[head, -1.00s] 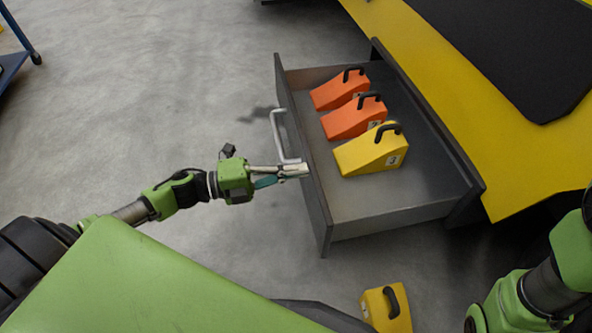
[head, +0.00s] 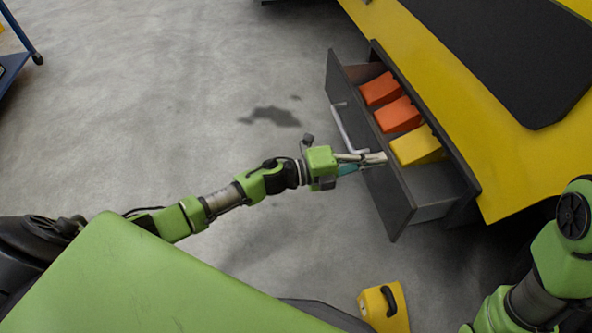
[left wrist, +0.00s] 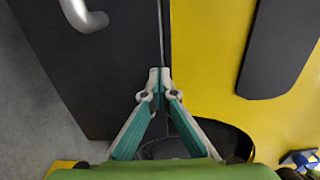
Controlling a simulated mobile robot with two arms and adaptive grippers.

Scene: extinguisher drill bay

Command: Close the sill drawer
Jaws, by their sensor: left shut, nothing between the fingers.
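The sill drawer (head: 398,205) is dark grey and stands partly open below the yellow bench (head: 467,105). Its front carries a pale bar handle (head: 342,128). Inside lie two orange wedge blocks (head: 381,89) and a yellow one (head: 418,146), their far parts hidden under the bench edge. My left gripper (head: 384,157) is shut and empty, its fingertips at the drawer front, beside the handle. In the left wrist view the closed fingertips (left wrist: 160,72) appear at the dark drawer front (left wrist: 118,92), with the handle (left wrist: 82,14) at upper left. My right gripper is out of view.
A black mat (head: 520,50) lies on the bench. A blue cart (head: 22,45) stands at far left. The grey floor left of the drawer is clear.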

